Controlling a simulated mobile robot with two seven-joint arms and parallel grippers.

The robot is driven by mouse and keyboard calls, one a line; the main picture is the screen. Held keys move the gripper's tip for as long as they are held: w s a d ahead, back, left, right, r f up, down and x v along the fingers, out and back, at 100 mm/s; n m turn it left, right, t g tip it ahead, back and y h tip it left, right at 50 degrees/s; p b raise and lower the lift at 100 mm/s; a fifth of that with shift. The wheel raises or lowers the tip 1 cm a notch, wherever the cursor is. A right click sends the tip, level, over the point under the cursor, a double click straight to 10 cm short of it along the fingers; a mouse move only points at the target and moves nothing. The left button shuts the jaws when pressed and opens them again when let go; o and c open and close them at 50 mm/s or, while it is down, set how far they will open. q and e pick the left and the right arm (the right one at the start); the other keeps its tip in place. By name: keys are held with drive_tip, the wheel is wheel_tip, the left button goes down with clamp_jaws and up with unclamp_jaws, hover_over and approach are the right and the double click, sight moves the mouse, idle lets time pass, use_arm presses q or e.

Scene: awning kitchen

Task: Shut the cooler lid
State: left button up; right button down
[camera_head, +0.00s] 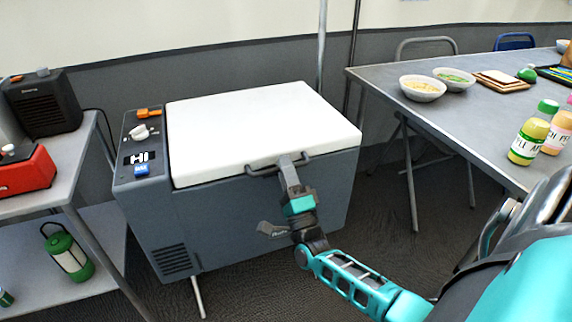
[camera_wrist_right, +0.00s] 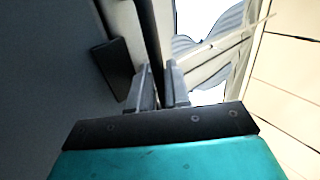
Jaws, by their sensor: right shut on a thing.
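The cooler (camera_head: 240,215) is a grey box with a white lid (camera_head: 255,120), standing on legs in the middle of the head view. The lid lies flat on top of the body, and I see no clear gap along its front edge. A dark handle (camera_head: 262,172) sticks out at the lid's front edge. My right gripper (camera_head: 290,168) is at this handle, its fingers closed around the bar. In the right wrist view the fingers (camera_wrist_right: 160,88) are close together on a dark bar. My left gripper is not in view.
A table (camera_head: 470,115) with bowls (camera_head: 423,88), bottles (camera_head: 529,142) and a board stands at the right. A shelf (camera_head: 75,165) at the left holds a red box (camera_head: 25,172), a dark heater-like box (camera_head: 43,103) and a green lantern (camera_head: 68,252). Open floor lies before the cooler.

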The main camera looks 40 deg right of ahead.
drive_tip(key=shift+w+d, duration=0.2)
drive_tip(key=c, duration=1.3)
unclamp_jaws()
drive_tip(key=shift+f, duration=0.1)
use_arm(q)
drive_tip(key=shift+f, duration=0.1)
use_arm(e)
drive_tip(key=v, duration=1.3)
drive_tip(key=shift+a, duration=0.15)
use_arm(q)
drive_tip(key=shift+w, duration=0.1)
use_arm(e)
drive_tip(key=shift+a, duration=0.1)
